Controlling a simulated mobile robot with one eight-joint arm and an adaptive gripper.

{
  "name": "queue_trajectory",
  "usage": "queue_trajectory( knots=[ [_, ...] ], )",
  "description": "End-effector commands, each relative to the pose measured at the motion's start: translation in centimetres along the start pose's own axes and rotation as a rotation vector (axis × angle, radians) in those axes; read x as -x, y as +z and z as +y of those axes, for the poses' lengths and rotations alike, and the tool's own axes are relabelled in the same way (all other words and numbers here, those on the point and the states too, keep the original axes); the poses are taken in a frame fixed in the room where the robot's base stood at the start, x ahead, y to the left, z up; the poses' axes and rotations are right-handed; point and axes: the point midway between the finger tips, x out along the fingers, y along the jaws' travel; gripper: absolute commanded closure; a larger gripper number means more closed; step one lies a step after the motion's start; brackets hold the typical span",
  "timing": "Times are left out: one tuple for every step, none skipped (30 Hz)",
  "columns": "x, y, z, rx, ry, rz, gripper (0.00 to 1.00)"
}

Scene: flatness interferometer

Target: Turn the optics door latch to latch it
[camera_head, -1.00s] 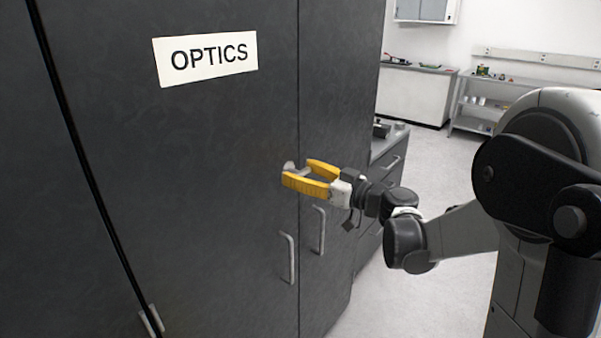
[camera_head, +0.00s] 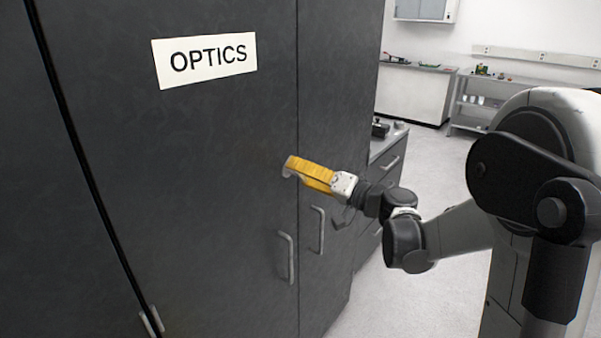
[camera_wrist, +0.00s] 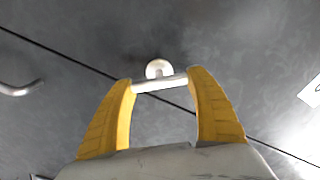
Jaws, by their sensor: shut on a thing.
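The optics door (camera_head: 220,130) is a dark grey cabinet door with a white OPTICS label (camera_head: 205,60). Its latch, a small pale metal knob with a short bar (camera_wrist: 158,84), sits on the door near the seam. My gripper (camera_head: 289,167) has yellow fingers and reaches the latch from the right in the head view. In the wrist view, my gripper (camera_wrist: 160,82) is shut on the latch bar, one fingertip at each end. The bar lies tilted to the door seam there. In the head view the fingers hide most of the latch.
Two vertical door handles (camera_head: 286,257) (camera_head: 319,230) are below the latch, one on each side of the seam. A grey drawer counter (camera_head: 388,150) stands beyond the cabinet. Open floor (camera_head: 425,165) lies to the right, with shelving at the back.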

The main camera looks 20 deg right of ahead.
Motion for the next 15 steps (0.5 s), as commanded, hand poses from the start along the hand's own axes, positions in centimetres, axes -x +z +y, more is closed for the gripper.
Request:
queue_trajectory(
  knots=[
    [0.0, 0.02, 0.03, -0.042, 0.0, -0.001, 0.64],
    [0.0, 0.02, 0.05, -0.071, 0.0, -0.001, 0.64],
    [0.0, 0.02, 0.07, -0.109, 0.0, -0.001, 0.64],
    [0.0, 0.02, 0.08, -0.137, 0.0, -0.001, 0.64],
    [0.0, 0.02, 0.1, -0.165, 0.0, -0.001, 0.64],
    [0.0, 0.02, 0.11, -0.202, 0.0, -0.001, 0.64],
    [0.0, 0.03, 0.13, -0.229, 0.0, -0.001, 0.64],
    [0.0, 0.03, 0.14, -0.256, 0.0, -0.001, 0.64],
    [0.0, 0.03, 0.16, -0.291, 0.0, -0.001, 0.64],
    [0.0, 0.04, 0.17, -0.317, 0.0, -0.001, 0.64],
    [-0.01, 0.04, 0.18, -0.342, 0.0, -0.001, 0.64],
    [-0.01, 0.04, 0.2, -0.373, 0.0, -0.001, 0.64],
    [-0.01, 0.05, 0.21, -0.396, 0.0, -0.001, 0.64],
    [-0.01, 0.05, 0.22, -0.417, 0.0, -0.001, 0.64],
    [-0.01, 0.06, 0.23, -0.444, 0.0, -0.001, 0.64]
  ],
)
